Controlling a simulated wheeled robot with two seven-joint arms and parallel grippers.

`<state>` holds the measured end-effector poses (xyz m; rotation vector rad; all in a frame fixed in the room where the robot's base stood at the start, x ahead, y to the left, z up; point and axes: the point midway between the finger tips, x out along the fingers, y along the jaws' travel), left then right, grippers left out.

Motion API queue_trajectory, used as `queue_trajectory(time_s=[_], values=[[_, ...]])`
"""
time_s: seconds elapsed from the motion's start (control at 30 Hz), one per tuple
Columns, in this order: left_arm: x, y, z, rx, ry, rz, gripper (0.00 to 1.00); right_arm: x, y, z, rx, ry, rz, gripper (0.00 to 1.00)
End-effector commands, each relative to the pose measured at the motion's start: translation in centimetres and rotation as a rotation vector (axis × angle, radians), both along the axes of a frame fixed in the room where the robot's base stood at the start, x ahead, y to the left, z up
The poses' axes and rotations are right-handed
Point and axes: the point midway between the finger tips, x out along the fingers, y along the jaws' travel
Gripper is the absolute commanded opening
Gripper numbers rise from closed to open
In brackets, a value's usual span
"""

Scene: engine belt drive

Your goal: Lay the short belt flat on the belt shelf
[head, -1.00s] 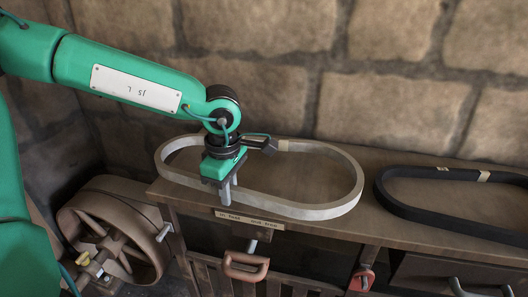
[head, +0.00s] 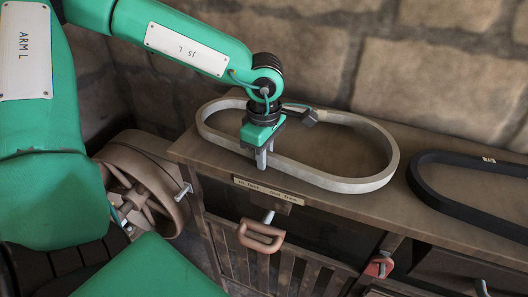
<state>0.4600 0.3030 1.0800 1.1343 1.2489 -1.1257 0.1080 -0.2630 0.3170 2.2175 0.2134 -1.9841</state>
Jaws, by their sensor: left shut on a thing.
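The light grey belt loop (head: 352,185) is over the wooden shelf top (head: 300,197), its broad loop lying level. I cannot tell whether its whole lower edge touches the wood. My left gripper (head: 263,160) points down and is shut on the near side of this loop, left of its middle. A black belt (head: 465,208) lies on the same top to the right, cut off by the picture edge. Its left end is close to the grey loop's right end but apart. My right gripper is not in view.
A label (head: 270,192) is on the front edge of the top. Below hang a brown handle (head: 260,237) and a red part (head: 379,267). A spoked wheel (head: 145,190) stands at the left. A stone wall (head: 430,90) closes off the back.

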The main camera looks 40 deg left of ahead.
Motion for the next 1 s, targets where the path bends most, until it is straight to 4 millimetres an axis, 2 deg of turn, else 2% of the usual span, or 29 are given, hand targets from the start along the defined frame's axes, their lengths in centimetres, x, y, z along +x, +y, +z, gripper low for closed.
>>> queue_trajectory(time_s=[0.1,0.2,0.23,0.33,0.37,0.83,1.0], values=[[-0.34,-0.03,-0.35,-0.001,0.011,0.000,0.00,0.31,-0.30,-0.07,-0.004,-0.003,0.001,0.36],[-0.37,-0.03,-0.44,-0.001,0.012,0.000,0.00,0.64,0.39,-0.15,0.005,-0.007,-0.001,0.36],[-0.39,-0.03,-0.46,-0.001,0.013,0.000,0.16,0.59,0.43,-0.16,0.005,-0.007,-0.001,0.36],[-0.46,-0.04,-0.51,-0.002,0.015,0.000,0.36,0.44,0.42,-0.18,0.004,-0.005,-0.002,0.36],[-0.50,-0.04,-0.54,-0.001,0.016,-0.001,0.40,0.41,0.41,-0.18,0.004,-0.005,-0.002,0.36],[-0.76,0.00,-0.85,-0.001,0.027,0.002,0.40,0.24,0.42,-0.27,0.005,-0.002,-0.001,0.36],[-0.61,0.03,0.12,0.001,0.022,0.002,0.40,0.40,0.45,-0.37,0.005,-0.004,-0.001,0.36]])
